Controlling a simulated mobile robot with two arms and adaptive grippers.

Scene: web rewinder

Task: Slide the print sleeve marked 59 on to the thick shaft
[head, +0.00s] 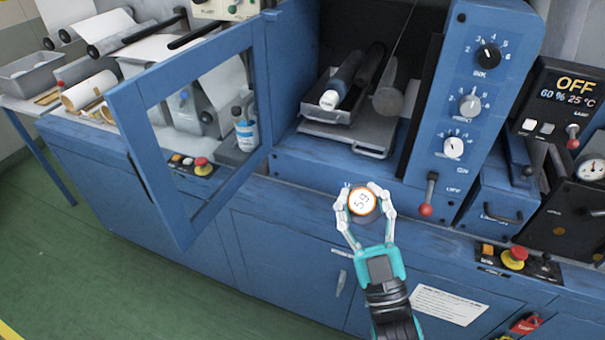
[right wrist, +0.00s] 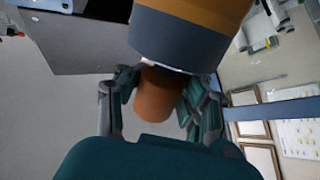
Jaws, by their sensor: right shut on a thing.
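The print sleeve marked 59 (head: 362,203) shows its round white end with an orange rim, facing the head camera. My right gripper (head: 362,190) is shut around it, with one finger on each side, in front of the blue machine's opening. In the right wrist view, a large orange-brown and grey cylinder (right wrist: 185,40) crosses the top, and a smaller orange-brown cylinder (right wrist: 157,96) shows between the fingers. I cannot tell which is the thick shaft. My left gripper is not in view.
The blue framed door (head: 180,220) stands swung open to the left of the opening. A metal tray with a handle (head: 345,140) sits at the opening's floor. A knob panel (head: 470,100) and red-tipped lever (head: 427,207) stand at the right. A bottle (head: 244,130) is behind the door.

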